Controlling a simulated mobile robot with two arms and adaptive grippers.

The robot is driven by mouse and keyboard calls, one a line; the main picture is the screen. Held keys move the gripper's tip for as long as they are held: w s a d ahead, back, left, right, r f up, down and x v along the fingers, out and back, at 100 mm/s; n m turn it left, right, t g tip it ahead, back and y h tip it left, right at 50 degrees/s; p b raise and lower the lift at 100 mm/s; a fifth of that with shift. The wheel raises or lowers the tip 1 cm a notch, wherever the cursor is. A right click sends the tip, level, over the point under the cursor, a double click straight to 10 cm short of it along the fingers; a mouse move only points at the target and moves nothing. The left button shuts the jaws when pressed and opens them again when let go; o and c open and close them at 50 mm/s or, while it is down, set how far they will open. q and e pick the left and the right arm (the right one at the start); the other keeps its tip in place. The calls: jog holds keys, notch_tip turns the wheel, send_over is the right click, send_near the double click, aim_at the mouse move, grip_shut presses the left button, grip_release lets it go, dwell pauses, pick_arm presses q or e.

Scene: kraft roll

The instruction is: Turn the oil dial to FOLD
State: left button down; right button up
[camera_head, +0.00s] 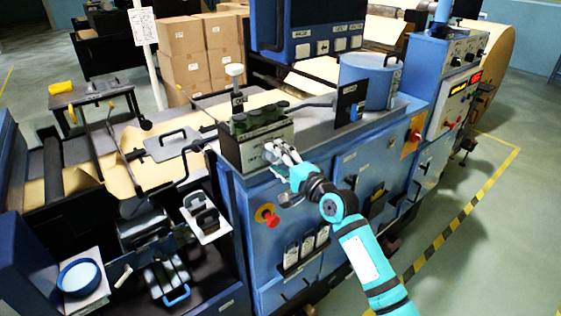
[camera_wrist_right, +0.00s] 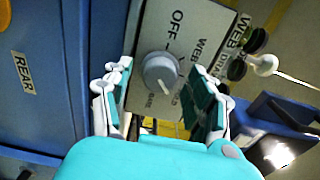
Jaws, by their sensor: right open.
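The oil dial (camera_wrist_right: 160,70) is a round grey knob on a light panel (camera_wrist_right: 190,14) with dark lettering, seen in the right wrist view. OFF and WEB can be read; the other labels are partly covered or too small to read surely. A white mark on the knob points toward the bottom of that picture. My right gripper (camera_head: 283,156) is open at the front of the oiler box (camera_head: 255,150) in the head view. Its fingers stand on either side of the knob; contact cannot be told. In the head view the gripper hides the dial. My left gripper is not in view.
Several dark-capped bottles (camera_head: 262,116) stand on the box. A red knob (camera_head: 271,219) sticks out of the blue cabinet below my right gripper. A blue pot (camera_head: 368,82) and a dark plate (camera_head: 350,103) stand to the right. Open floor lies at the right.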

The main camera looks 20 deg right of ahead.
jog(key=v, duration=1.2)
